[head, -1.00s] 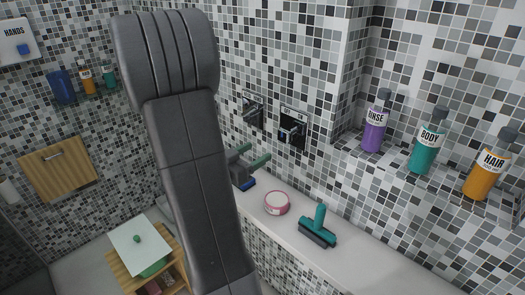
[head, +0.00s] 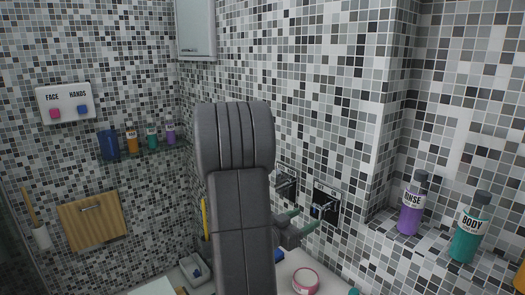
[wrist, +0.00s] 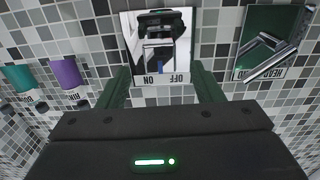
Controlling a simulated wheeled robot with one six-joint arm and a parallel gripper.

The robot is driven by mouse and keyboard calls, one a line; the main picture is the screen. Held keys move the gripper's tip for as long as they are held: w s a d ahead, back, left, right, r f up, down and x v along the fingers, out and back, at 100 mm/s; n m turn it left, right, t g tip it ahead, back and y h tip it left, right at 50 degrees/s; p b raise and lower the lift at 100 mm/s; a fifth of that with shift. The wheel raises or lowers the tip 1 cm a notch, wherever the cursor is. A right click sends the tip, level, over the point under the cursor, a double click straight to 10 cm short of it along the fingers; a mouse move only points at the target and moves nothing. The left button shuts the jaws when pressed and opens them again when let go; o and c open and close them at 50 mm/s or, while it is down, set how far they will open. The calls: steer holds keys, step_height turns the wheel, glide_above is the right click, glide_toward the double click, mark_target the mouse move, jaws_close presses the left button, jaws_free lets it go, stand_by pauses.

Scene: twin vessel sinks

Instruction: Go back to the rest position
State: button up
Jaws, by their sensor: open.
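My gripper (head: 301,221) shows low in the middle of the head view, partly hidden behind my own grey arm. Its two green fingers are spread apart in the wrist view (wrist: 163,88), with nothing seen held between them. A wall plate marked ON and OFF (wrist: 160,45) lies beyond the fingers in the wrist view, upside down. A second plate with a chrome lever (wrist: 268,50) is to its right. In the head view the two dark plates are on the tiled wall (head: 327,205) (head: 286,183), close behind the gripper. Whether the fingers touch a plate cannot be told.
A purple RINSE bottle (head: 411,204) and a teal BODY bottle (head: 469,228) stand on a ledge at right. A pink round tin (head: 306,281) is below the gripper. A white cabinet (head: 195,28) and FACE/HANDS dispenser (head: 66,104) hang on the walls.

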mark_target(314, 213)
steer(key=p+x, duration=0.1)
steer(key=x, duration=0.5)
steer(key=shift+w+d, duration=0.25)
steer(key=shift+d, duration=0.1)
steer(key=shift+a, duration=0.1)
